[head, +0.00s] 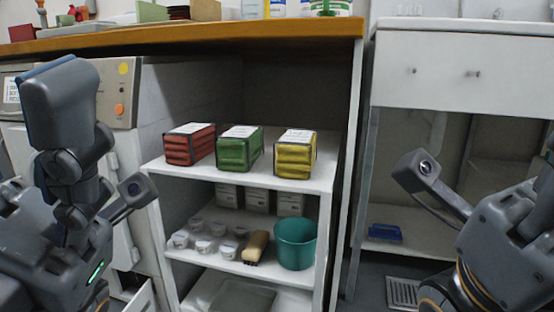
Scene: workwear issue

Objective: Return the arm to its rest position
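My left arm (65,180) is folded upright at the left edge of the head view, in front of the grey appliance. A short bracket with a dark square end (131,193) sticks out from it to the right. My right arm (500,250) comes in at the lower right, with a similar bracket (425,168) reaching up and left. I make out no fingertips on either arm, and no held object shows. Both arms are apart from the shelf's goods.
An open white shelf unit (328,185) stands ahead. It holds red (189,146), green (240,150) and yellow (296,156) bundles, with a teal bucket (296,245), brush (255,246) and small tubs below. A wooden worktop (200,37) overhangs it. A white drawer cabinet (450,72) stands right.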

